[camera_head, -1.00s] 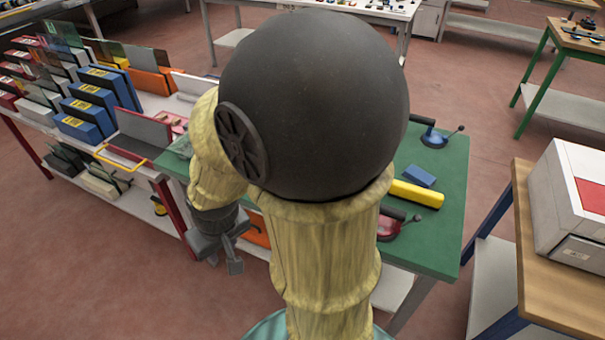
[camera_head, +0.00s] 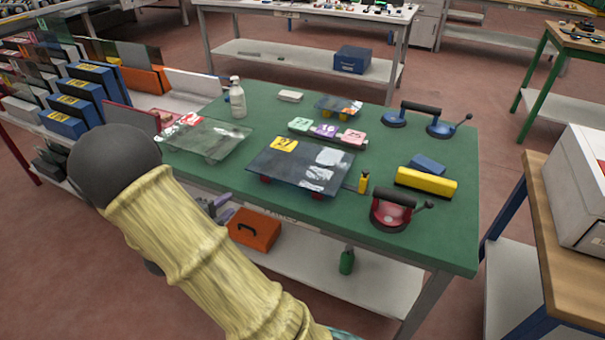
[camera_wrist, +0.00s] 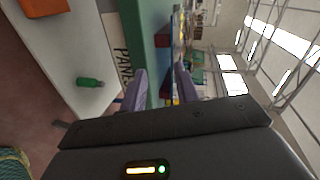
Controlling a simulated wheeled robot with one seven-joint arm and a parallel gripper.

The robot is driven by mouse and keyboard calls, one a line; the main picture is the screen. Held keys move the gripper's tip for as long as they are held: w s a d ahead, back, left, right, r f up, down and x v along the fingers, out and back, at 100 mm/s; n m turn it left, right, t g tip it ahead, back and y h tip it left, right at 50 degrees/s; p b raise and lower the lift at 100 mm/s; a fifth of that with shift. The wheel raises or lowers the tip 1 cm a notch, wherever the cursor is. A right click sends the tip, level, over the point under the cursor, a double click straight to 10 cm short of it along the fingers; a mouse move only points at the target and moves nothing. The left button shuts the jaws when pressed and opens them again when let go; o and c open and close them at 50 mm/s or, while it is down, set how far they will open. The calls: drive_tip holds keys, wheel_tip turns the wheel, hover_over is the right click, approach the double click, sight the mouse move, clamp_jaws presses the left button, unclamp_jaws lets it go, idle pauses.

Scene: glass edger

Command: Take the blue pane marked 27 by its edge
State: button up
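A dark blue-grey pane (camera_head: 298,178) with a yellow label lies flat on small red supports on the green table (camera_head: 420,250). The label's number is too small to read surely. White glints lie on its right side. In the wrist view my gripper (camera_wrist: 161,90) has its two fingers apart. The table's edge and a red support (camera_wrist: 162,28) show beyond them, with the pane nearly edge-on. No pane is visibly held.
A clear greenish pane (camera_head: 208,140) lies left of the blue one. A white bottle (camera_head: 237,98), coloured blocks (camera_head: 325,131), a yellow bar (camera_head: 426,181) and a red suction cup (camera_head: 392,209) stand around. An orange box (camera_head: 254,230) and green bottle (camera_head: 347,262) sit on the lower shelf.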

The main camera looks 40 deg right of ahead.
drive_tip(key=s+m+g+h, duration=0.2)
drive_tip(key=m, duration=0.1)
drive_tip(key=s+f+m+g+h+b, duration=0.1)
drive_tip(key=s+m+h, duration=0.1)
drive_tip(key=shift+d+g, duration=0.25)
drive_tip(key=shift+g, duration=0.05)
drive_tip(key=d, duration=0.4)
drive_tip(key=w+d, duration=0.1)
drive_tip(key=d, duration=0.7)
drive_tip(key=shift+w+d, duration=0.1)
drive_tip(key=shift+w, duration=0.15)
drive_tip(key=shift+w+d+f+p, duration=0.1)
drive_tip(key=shift+d+f+p, duration=0.1)
drive_tip(key=shift+d, duration=1.1)
drive_tip(key=shift+d+f+p, duration=0.1)
drive_tip(key=shift+d+p, duration=0.05)
drive_tip(key=shift+d, duration=1.15)
